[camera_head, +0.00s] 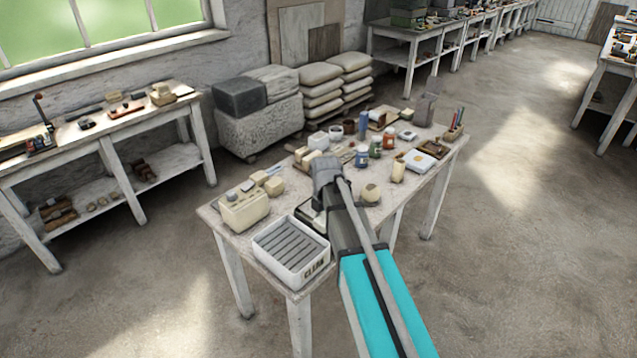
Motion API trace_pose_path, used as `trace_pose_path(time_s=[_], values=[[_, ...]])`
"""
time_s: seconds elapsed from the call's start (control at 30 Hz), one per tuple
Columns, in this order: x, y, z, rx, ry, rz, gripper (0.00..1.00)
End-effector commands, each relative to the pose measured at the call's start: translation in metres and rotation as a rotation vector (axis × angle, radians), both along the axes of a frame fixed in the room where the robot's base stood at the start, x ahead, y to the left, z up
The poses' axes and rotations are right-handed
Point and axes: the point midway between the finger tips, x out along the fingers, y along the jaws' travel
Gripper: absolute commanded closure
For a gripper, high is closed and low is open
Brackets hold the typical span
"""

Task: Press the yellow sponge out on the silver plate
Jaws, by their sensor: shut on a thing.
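My gripper end (325,172) is over the middle of the work table (222,217). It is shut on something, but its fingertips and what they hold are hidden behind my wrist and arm. I cannot make out the yellow sponge. I cannot make out the silver plate for certain either. A flat dark and white thing (309,216) shows in part just left of my arm, behind the white tray.
A white ribbed tray (319,275) with lettering and a cream box (243,212) stand at the near end. Jars and blocks crowd the far half. The floor at right is clear.

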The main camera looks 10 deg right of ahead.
Motion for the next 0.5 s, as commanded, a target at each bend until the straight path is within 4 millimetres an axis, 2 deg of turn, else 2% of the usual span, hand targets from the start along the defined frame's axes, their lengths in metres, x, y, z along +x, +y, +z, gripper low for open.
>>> trace_pose_path(time_s=[0.17, 0.5], values=[[0.020, -0.001, 0.007, 0.000, 0.000, -0.002, 0.69], [0.095, -0.001, 0.030, 0.000, 0.000, -0.003, 0.69]])
